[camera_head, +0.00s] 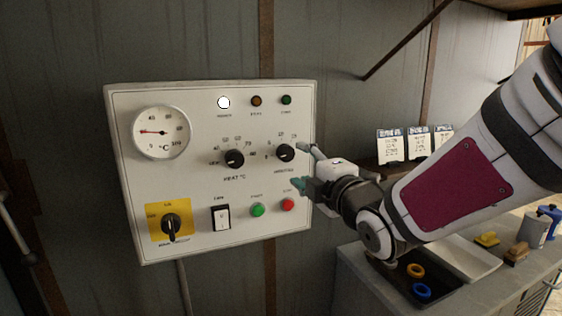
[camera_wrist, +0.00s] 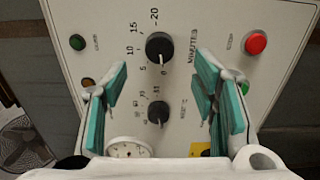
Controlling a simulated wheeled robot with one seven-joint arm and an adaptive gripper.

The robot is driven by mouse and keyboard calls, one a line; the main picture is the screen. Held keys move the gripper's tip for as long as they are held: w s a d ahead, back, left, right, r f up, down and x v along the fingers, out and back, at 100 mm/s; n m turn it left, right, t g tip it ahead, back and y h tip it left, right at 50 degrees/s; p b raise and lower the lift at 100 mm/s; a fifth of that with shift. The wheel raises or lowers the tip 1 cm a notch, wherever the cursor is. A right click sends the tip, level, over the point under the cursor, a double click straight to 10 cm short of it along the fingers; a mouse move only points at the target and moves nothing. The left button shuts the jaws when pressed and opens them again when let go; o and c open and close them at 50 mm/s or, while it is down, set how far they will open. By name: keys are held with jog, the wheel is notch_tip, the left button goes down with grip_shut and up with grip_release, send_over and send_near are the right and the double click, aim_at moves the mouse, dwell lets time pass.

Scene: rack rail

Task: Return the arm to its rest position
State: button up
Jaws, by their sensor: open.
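My gripper (camera_head: 308,166) is open and empty in front of the right side of a white control panel (camera_head: 190,100). Its teal fingers are spread apart in the wrist view (camera_wrist: 163,100). The black minutes knob (camera_head: 285,152) is just left of the fingertips in the head view; in the wrist view this knob (camera_wrist: 159,47) lies beyond the gap between the fingers. The heat knob (camera_head: 234,158) also shows between the fingers in the wrist view (camera_wrist: 158,111). Whether a fingertip touches the panel cannot be told.
The panel carries a dial gauge (camera_head: 160,132), a yellow-backed switch (camera_head: 170,222), a green button (camera_head: 257,210) and a red button (camera_head: 288,205). A bench (camera_head: 365,275) with a tray and rings (camera_head: 422,291) stands below my arm. Labelled white cards (camera_head: 391,145) stand on a shelf behind.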

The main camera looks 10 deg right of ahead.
jog(key=shift+s+d, duration=0.1)
jog(key=shift+s, duration=0.15)
jog(key=s+d+f+m+g+h, duration=0.45)
jog(key=s+d+m, duration=0.25)
jog(key=s+m, duration=0.3)
jog(key=s+f+m+g, duration=0.2)
jog(key=s+m, duration=0.3)
jog(key=s, duration=0.4)
jog(key=s+d+f+m+g, duration=0.1)
jog(key=s+f+m+g, duration=0.1)
jog(key=s+m+g, duration=0.3)
jog(key=s+m, duration=0.1)
jog(key=s, duration=0.3)
jog(key=shift+g+h, duration=0.25)
jog(key=shift+c, duration=0.3)
